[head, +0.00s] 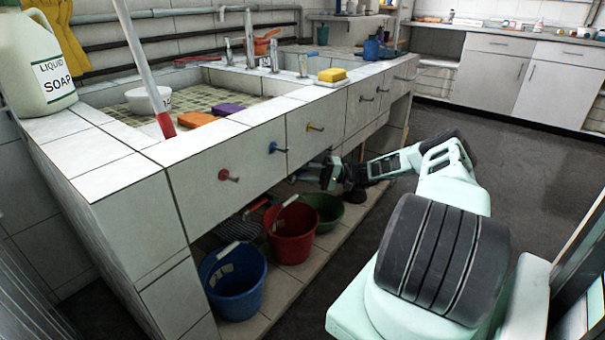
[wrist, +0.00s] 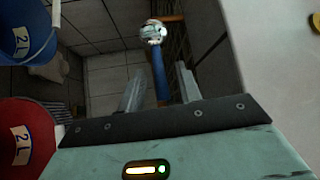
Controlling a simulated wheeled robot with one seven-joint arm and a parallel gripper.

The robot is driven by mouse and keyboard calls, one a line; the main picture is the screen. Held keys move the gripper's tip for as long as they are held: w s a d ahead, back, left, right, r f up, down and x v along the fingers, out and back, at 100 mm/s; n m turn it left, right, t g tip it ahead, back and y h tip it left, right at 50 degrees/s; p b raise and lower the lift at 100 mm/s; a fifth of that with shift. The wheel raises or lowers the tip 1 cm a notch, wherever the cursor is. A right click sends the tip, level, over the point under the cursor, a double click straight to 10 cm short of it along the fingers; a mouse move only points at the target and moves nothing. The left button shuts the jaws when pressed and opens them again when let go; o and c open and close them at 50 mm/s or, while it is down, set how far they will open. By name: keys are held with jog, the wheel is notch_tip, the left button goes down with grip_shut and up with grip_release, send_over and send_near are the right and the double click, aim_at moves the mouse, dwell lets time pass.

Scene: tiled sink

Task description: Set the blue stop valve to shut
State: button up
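The blue stop valve shows in the wrist view as a long blue lever (wrist: 160,80) below a shiny metal valve body (wrist: 153,32). A short orange-brown pipe (wrist: 172,18) runs beside the body, and the lever lies across its direction. My gripper (wrist: 161,88) is open, with one finger on each side of the lever and a gap showing on both sides. In the head view my gripper (head: 318,173) is low under the sink front, small and dark. I cannot make out the valve there.
A blue knob (head: 274,148) and a red knob (head: 226,175) sit on the tiled sink front (head: 210,195). Below stand a blue bucket (head: 234,283), a red bucket (head: 291,236) and a green basin (head: 325,210). The floor (head: 510,160) to the right is clear.

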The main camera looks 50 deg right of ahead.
jog(key=shift+w+a+r, duration=0.1)
jog(key=shift+w+a, duration=0.3)
jog(key=shift+a, duration=0.15)
grip_shut()
